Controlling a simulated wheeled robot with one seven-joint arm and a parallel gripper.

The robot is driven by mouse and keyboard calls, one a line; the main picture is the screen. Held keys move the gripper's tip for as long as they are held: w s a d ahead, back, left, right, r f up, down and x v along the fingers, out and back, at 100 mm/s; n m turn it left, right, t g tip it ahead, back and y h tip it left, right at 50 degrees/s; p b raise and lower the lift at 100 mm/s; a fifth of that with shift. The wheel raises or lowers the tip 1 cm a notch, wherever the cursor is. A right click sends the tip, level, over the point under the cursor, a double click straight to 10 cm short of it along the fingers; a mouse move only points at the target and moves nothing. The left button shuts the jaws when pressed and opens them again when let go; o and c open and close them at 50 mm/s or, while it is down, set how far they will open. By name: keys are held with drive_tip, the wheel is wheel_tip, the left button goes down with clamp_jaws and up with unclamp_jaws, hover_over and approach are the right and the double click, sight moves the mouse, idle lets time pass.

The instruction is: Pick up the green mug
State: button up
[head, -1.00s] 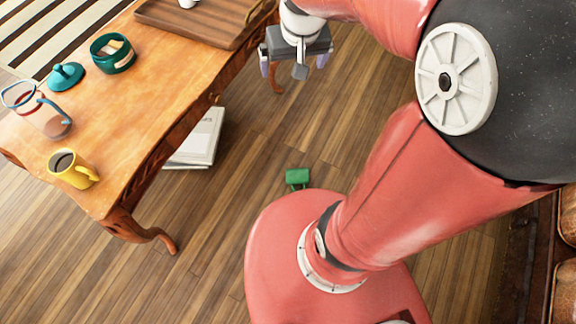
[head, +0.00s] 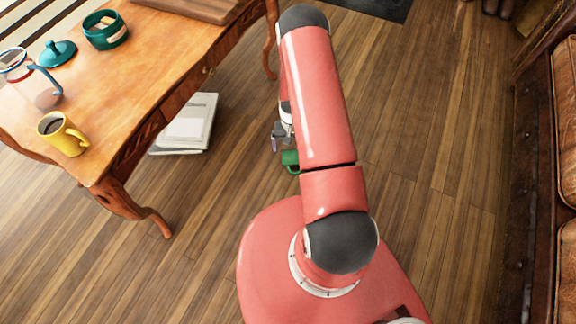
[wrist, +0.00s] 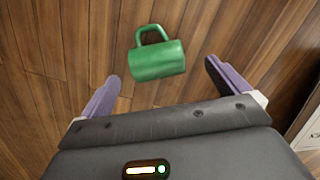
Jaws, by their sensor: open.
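The green mug (wrist: 157,61) lies on its side on the wooden floor, its handle pointing to the top of the wrist view. In the head view the mug (head: 290,160) is partly hidden behind my arm, in front of my base. My gripper (wrist: 160,92) is open and empty in the wrist view. Its two purple fingers are on either side of the mug's line, and the mug shows just beyond and between the fingertips. In the head view only a part of my gripper (head: 280,139) shows, beside the mug; the rest is behind my arm.
A wooden table (head: 150,75) at the left bears a yellow mug (head: 63,133), a glass pitcher (head: 33,80), a teal pot (head: 104,31) and its lid (head: 57,53). Papers (head: 187,124) lie on the floor by the table. A brown leather sofa (head: 563,130) stands at the right.

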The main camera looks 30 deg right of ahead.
sight(293, 158)
drive_tip(key=f, duration=0.3)
drive_tip(key=s+f, duration=0.1)
drive_tip(key=f, duration=0.5)
drive_tip(key=shift+s+f+b, duration=0.25)
drive_tip(key=shift+s+b, duration=0.05)
drive_tip(key=c, duration=1.2)
drive_tip(key=shift+o, duration=0.2)
drive_tip(key=shift+r, duration=0.15)
